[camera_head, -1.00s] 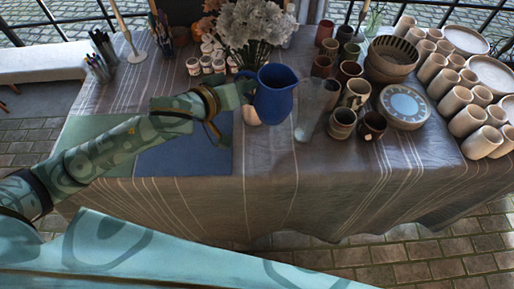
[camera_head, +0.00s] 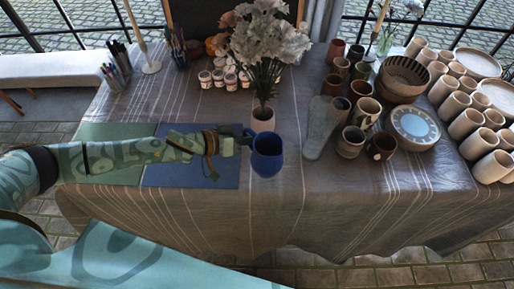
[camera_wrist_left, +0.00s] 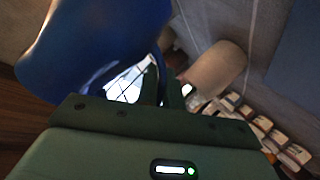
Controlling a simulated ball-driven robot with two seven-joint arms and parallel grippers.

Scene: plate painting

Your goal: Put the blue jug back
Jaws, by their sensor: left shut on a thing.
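The blue jug (camera_head: 267,160) is in the head view at the table's middle, in front of the flower vase and just right of the blue mat. It looks roughly upright, seen from above. I cannot tell whether its base touches the cloth. My left gripper (camera_head: 246,139) is shut on the jug, at its left side. In the left wrist view the jug (camera_wrist_left: 90,45) fills the upper left, against the fingers of my left gripper (camera_wrist_left: 165,88). The grip point is mostly dark there. My right gripper is not in view.
The blue mat (camera_head: 190,172) lies under my left arm. The cloth right of the jug is bare.

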